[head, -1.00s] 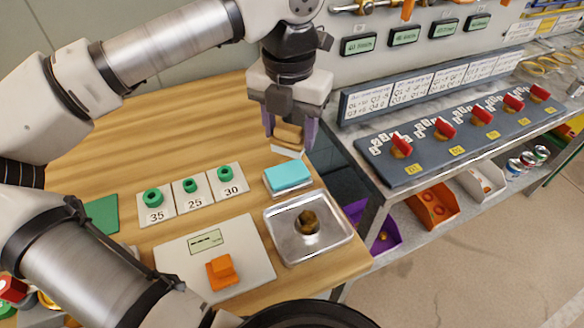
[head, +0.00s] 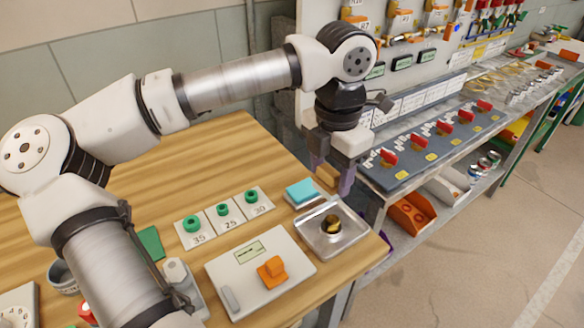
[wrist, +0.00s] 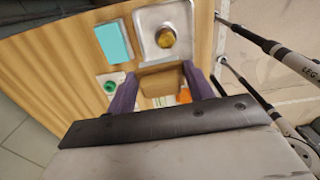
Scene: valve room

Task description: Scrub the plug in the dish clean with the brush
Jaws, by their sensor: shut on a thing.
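The brass plug (head: 331,223), with dark patches on it, sits in the shallow metal dish (head: 303,236) near the table's right corner. Both also show in the wrist view, the plug (wrist: 165,37) inside the dish (wrist: 145,18). My gripper (head: 331,178) is shut on the brush (head: 326,176), a small wooden block. It holds the brush in the air, just behind and above the dish in the head view. In the wrist view the brush (wrist: 161,79) lies between the two purple fingers.
A turquoise sponge (head: 301,192) lies left of the dish. A scale (head: 238,286) with an orange block (head: 272,271) stands in front. Green rings sit on numbered cards (head: 223,215). A bench with red valve handles (head: 466,116) stands to the right.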

